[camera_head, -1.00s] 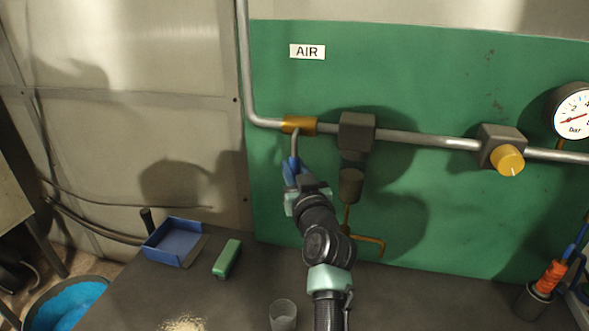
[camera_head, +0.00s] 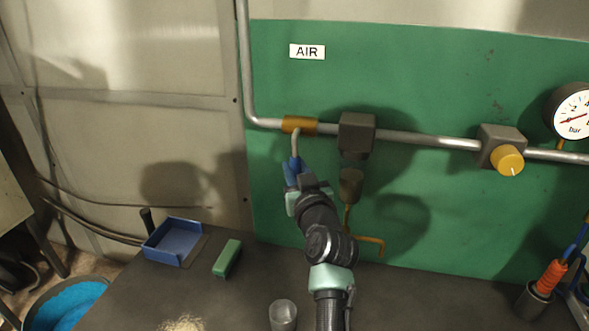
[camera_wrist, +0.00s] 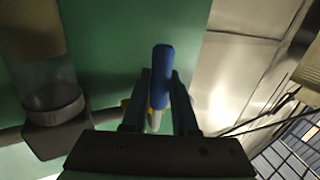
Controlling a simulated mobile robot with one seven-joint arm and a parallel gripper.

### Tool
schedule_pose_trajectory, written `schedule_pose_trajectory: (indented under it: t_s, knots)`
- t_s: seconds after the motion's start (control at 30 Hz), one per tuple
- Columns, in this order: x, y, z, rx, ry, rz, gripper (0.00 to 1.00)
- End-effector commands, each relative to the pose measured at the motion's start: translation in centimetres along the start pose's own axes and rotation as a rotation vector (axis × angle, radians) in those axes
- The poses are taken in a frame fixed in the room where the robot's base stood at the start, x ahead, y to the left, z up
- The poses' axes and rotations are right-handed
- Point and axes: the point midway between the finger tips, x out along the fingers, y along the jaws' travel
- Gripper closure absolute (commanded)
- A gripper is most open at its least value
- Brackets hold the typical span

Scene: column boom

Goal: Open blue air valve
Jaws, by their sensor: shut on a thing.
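The air valve has a brass body (camera_head: 299,125) on the grey pipe, under the AIR sign. Its metal lever hangs down from the body, across the pipe's direction, and ends in a blue handle (camera_head: 292,168). My gripper (camera_head: 298,183) is shut on the blue handle from below and in front, hiding its lower part in the head view. In the wrist view the blue handle (camera_wrist: 162,75) stands between the two fingers of my gripper (camera_wrist: 158,92). A little brass shows behind it.
A grey filter unit (camera_head: 357,134) with a bowl hangs close to the right of the valve. Farther right are a yellow regulator knob (camera_head: 508,160) and a gauge (camera_head: 572,112). A blue tray (camera_head: 174,242), a green block (camera_head: 227,258) and a cup (camera_head: 283,315) stand on the bench below.

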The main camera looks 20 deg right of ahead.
Motion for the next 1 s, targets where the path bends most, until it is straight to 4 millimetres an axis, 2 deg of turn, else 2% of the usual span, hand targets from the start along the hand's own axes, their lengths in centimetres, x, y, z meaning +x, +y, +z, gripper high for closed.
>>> schedule_pose_trajectory:
  t_s: [0.47, 1.0]
  knots:
    - [-1.2, 2.4, -0.6, -0.308, -0.158, 0.002, 1.0]
    - [-2.5, 4.8, -2.4, -0.704, -0.361, 0.0, 1.0]
